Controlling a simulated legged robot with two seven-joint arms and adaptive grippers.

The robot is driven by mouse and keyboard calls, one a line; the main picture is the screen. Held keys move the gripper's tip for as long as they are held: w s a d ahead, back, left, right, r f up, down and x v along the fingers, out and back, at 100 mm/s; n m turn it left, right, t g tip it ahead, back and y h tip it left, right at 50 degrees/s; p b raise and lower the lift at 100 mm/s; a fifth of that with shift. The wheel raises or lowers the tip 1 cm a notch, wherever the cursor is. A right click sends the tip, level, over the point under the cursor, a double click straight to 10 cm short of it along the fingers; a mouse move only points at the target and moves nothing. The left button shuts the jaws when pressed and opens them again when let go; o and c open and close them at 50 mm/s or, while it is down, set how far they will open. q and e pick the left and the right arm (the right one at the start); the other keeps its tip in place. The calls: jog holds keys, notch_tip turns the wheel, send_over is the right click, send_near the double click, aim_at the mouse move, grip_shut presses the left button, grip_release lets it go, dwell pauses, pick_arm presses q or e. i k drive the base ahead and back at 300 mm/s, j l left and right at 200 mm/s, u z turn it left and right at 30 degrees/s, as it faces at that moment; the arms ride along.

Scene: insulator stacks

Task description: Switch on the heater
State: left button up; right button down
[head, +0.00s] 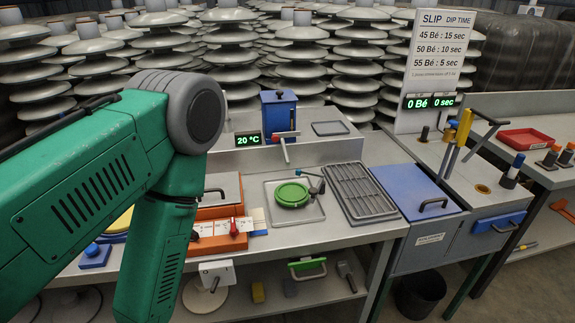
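A green "20 °C" display (248,139) stands at the back of the bench, beside a blue unit (279,108) with a red-tipped lever (285,136). Which of these belongs to the heater is not labelled. My green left arm crosses the left side; its gripper is out of frame. My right gripper is not in view.
A blue-lidded tank (415,188) stands right, with a "0 Bé / 0 sec" display (430,101) behind. A lower shelf (325,292) holds tools. Stacked grey insulators fill the background.

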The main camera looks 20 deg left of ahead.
aim_at(217, 282)
jog(key=u, duration=1.2)
